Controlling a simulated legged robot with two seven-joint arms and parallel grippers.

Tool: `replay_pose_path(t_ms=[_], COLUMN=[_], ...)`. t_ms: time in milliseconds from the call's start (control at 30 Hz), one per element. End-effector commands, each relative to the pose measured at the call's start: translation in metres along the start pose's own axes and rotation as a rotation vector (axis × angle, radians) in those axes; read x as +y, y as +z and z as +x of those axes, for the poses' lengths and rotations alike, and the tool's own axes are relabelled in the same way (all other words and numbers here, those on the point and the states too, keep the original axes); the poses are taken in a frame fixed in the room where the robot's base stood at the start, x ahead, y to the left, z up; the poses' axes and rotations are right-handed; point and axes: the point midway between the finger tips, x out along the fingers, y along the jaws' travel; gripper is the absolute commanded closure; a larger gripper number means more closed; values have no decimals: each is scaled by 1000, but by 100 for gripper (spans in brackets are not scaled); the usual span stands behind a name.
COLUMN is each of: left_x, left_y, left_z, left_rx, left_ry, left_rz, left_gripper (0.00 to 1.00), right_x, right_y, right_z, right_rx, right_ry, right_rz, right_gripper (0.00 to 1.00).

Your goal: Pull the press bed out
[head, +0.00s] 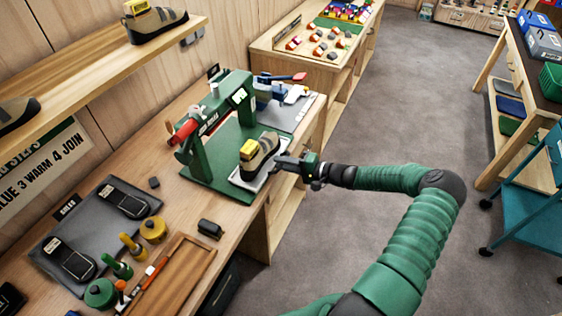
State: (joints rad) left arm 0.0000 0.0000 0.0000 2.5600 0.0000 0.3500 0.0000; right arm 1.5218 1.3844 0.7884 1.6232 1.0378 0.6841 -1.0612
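The green press (212,118) stands on the wooden bench, with a red-gripped lever (184,132) on its left side. The light grey press bed (246,184) shows at the front right of the press frame. A tan and black climbing shoe with a yellow block (258,155) sits on the bed. My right gripper (279,163) reaches in from the right, at the bed's right edge beside the shoe. Its fingertips are small and dark there, so I cannot tell whether they are closed on the bed. My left gripper is out of view.
A grey mat (92,236) with dark soles, yellow and green pots and a wooden tray (182,276) fill the bench's near left. A small black item (210,229) lies near the front edge. Open floor (400,110) lies to the right, before a teal cart (535,205).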

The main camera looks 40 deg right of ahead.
Motion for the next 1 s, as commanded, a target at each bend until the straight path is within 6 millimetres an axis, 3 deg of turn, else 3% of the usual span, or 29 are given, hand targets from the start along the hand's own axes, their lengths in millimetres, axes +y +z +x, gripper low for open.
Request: replay_pose_path(t_ms=[133,467,567,900,1000], left_x=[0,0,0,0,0], left_y=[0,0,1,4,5], left_z=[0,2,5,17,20], left_rx=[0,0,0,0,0], left_ry=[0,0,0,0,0], left_rz=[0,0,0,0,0], left_gripper=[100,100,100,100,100], right_x=[0,-2,-1,2,2], right_y=[0,-1,-2,-3,-2], right_z=[0,-8,-28,-126,-146], right_rx=[-1,2,4,4,2], right_ry=[-2,-5,-4,0,0], right_rz=[0,-3,-2,-1,0], right_gripper=[67,67,67,67,67])
